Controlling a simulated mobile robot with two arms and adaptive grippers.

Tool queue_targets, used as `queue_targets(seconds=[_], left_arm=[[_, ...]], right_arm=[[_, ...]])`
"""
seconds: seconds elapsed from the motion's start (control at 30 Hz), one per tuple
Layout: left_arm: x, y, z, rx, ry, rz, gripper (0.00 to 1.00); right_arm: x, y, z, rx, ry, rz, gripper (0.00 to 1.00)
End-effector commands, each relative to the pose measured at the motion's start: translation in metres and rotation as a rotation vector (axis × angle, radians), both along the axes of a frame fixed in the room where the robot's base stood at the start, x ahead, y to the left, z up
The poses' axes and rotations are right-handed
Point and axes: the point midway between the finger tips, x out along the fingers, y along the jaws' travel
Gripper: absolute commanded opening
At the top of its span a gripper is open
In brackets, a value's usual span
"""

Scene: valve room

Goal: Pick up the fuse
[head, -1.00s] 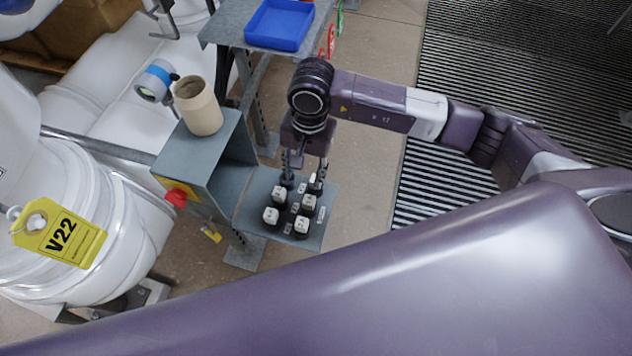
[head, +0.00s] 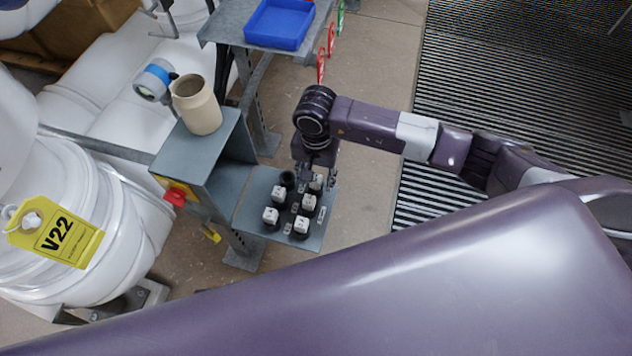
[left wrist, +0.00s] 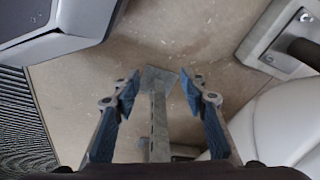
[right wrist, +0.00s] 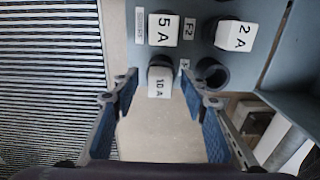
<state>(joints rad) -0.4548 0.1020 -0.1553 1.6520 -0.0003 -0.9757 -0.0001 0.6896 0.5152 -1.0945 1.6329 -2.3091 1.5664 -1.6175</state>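Several white-capped fuses stand in dark sockets on a grey fuse panel (head: 258,214). In the right wrist view, one fuse marked 10 A (right wrist: 160,80) shows between the fingertips of my open right gripper (right wrist: 160,86), with gaps on both sides. Farther off are a 5 A fuse (right wrist: 164,29) and a 2 A fuse (right wrist: 236,33). An empty round socket (right wrist: 212,74) is beside the right-hand fingertip. In the head view, my right gripper (head: 325,182) is at the panel's far right corner. In the left wrist view, my left gripper (left wrist: 160,87) is open and empty above the floor.
A grey cabinet (head: 205,150) with a beige cup (head: 196,105) on top and a red knob (head: 174,198) adjoins the panel on the left. A blue tray (head: 279,24) lies on the bench behind. Floor right of the panel is clear.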

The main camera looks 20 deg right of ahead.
Motion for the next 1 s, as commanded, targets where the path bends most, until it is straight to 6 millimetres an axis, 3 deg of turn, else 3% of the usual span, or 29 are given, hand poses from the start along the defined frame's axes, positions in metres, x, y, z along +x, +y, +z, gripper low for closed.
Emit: queue_targets(seconds=[0.07,0.33,0.73,0.87,1.0], left_arm=[[0.0,0.0,0.0,0.0,0.0,0.0,0.4],[0.0,0.0,0.0,0.0,-0.001,0.0,0.4],[-0.001,0.0,-0.001,0.0,-0.002,0.0,0.4],[-0.004,0.001,-0.005,0.0,0.001,0.0,0.4],[-0.01,0.0,-0.019,0.0,0.011,-0.004,0.4]], right_arm=[[0.0,0.0,0.0,0.0,0.0,0.0,0.32],[0.0,0.0,0.0,0.0,0.0,0.0,0.02],[0.001,0.0,0.009,0.0,-0.002,0.0,0.01],[0.001,0.0,0.025,0.0,-0.004,-0.001,0.01],[0.002,0.0,0.053,0.001,-0.006,0.0,0.01]])
